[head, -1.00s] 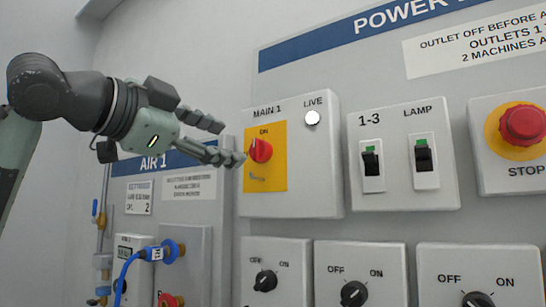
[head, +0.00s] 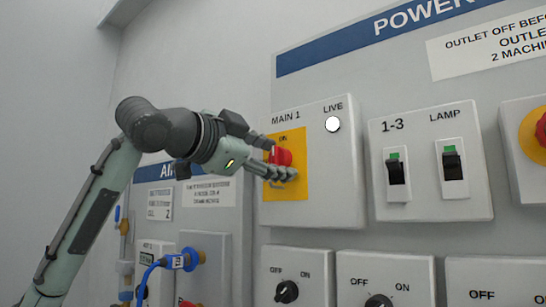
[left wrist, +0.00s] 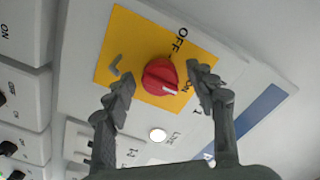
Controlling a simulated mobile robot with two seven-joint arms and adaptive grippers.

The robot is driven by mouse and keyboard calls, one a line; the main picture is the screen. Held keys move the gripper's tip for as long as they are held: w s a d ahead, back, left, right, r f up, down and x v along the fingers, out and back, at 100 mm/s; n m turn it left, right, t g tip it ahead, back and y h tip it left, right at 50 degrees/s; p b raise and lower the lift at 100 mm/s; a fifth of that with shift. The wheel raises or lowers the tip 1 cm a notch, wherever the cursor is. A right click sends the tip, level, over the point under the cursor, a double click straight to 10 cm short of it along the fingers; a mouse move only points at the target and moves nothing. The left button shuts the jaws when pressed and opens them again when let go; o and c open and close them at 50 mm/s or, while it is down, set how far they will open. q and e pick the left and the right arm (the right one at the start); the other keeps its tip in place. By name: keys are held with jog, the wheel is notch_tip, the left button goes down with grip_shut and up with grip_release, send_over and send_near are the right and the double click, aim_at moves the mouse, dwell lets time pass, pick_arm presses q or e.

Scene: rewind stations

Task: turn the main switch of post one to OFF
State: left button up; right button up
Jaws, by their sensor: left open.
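The main switch of post one is a red knob (head: 283,156) on a yellow plate (head: 297,185), on the light box (head: 330,195) labelled MAIN 1. ON is printed above the knob in the head view. My left gripper (head: 278,160) is at the knob, its fingers partly hiding it. In the left wrist view my left gripper (left wrist: 161,80) is open, with one finger on each side of the red knob (left wrist: 158,72); I cannot tell whether they touch it. The knob's white mark points away from the printed OFF. My right gripper is not in view.
The white LIVE lamp (head: 333,124) is right of the knob. A box with two rocker switches (head: 430,170) stands further right, and a red stop button (head: 541,130) at the edge. Rotary switch boxes (head: 297,270) lie below. A blue hose (head: 160,263) hangs lower left.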

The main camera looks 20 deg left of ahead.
pick_arm(q)
jog(key=c, duration=0.9)
jog(key=shift+c, duration=1.3)
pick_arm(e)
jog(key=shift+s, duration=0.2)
